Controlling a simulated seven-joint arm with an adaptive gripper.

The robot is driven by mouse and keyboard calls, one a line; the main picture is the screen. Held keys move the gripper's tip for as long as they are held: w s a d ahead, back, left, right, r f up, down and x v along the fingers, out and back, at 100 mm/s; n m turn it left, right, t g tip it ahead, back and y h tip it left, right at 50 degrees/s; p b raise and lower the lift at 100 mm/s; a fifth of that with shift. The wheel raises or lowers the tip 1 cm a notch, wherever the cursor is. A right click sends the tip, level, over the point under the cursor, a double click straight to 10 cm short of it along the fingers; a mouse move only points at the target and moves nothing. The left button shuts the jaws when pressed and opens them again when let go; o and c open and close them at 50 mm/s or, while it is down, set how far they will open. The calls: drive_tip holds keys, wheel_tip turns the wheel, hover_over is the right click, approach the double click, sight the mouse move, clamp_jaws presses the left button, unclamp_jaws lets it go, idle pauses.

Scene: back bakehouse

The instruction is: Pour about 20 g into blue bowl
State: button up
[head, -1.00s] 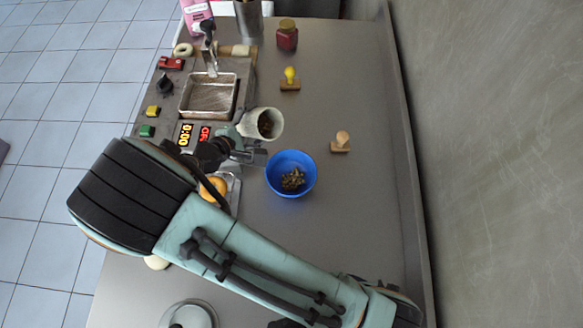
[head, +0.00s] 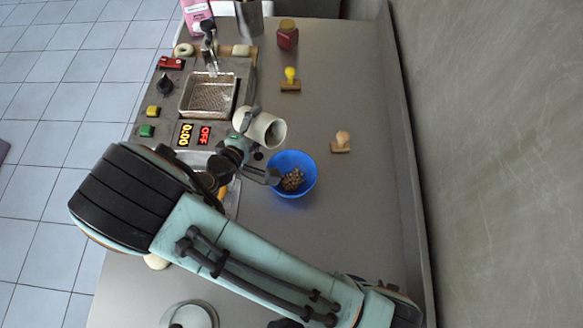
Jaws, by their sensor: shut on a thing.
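A cream cup (head: 257,126) is held tilted in my gripper (head: 254,146), up and left of the blue bowl. Its mouth faces right, and I see no brown contents inside it from here. The gripper is shut on the cup, with one finger on its far side and one near the bowl's left rim. The blue bowl (head: 305,163) stands on the counter with a small heap of brown pieces (head: 292,180) in it. The finger overlaps the bowl's left edge in the picture. I cannot tell whether anything is falling between cup and bowl.
A machine with a wire basket (head: 208,95) and displays (head: 194,134) reading 0:00 and OFF stands left. A wooden stamp (head: 340,142), a yellow-handled stamp (head: 290,80) and a red jar (head: 287,35) stand on the counter (head: 350,225). A wall bounds the right.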

sight(269, 143)
drive_tip(key=shift+s+d+f+m+t, duration=0.2)
drive_tip(key=shift+s+d+f+m, duration=0.15)
drive_tip(key=shift+f, duration=0.2)
drive_tip(key=shift+s+d+f+m+t, duration=0.25)
drive_tip(key=shift+d+f, duration=0.1)
drive_tip(key=shift+f, duration=0.15)
idle(1.4)
drive_tip(key=shift+s+d+f+m+t+y, duration=0.1)
drive_tip(key=shift+d+f+m+t+y, duration=0.25)
drive_tip(key=shift+m, duration=0.3)
drive_tip(key=shift+s+d+f+m+t+y, duration=0.1)
drive_tip(key=shift+f+m+t+y, duration=0.35)
drive_tip(key=shift+m, duration=0.2)
idle(4.2)
